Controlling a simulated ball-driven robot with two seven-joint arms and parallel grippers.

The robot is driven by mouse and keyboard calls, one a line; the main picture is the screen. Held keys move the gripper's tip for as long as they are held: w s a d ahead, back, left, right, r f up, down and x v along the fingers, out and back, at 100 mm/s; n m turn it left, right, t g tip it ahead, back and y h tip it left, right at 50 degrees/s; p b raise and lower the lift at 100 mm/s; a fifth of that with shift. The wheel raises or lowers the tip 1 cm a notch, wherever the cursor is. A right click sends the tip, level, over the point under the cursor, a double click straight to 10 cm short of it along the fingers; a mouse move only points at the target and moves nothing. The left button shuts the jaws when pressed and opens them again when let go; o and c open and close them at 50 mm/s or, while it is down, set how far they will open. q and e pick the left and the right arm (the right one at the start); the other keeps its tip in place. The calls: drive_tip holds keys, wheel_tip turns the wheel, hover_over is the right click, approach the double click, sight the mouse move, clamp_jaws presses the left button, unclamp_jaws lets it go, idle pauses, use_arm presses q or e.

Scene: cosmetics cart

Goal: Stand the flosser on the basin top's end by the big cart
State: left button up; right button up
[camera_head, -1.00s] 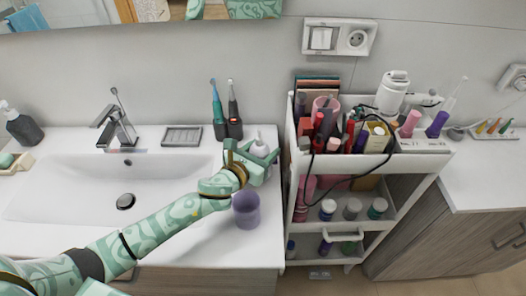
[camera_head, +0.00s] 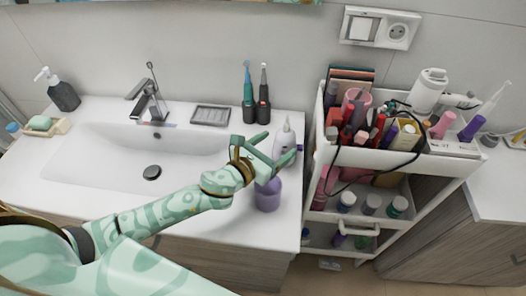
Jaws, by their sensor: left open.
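A white upright object with a narrow tip, apparently the flosser (camera_head: 286,136), stands on the right end of the white basin top (camera_head: 240,231), close to the big cart (camera_head: 314,172). My left gripper (camera_head: 277,149) is open, with its fingers at the flosser's body; they hide part of it, and I cannot tell whether they touch it. A purple cup (camera_head: 267,196) stands just in front of the flosser, below the gripper. My right gripper is not in view.
Two electric toothbrushes (camera_head: 263,107) and a soap dish (camera_head: 210,115) stand behind the basin, near the tap (camera_head: 147,103). The cart's top is crowded with cosmetics and a black cable (camera_head: 376,167). A purple device with a white nozzle (camera_head: 472,127) is on its right side.

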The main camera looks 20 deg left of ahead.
use_arm(q)
drive_tip(key=v, duration=0.5)
drive_tip(key=shift+s, duration=0.25)
idle(0.9)
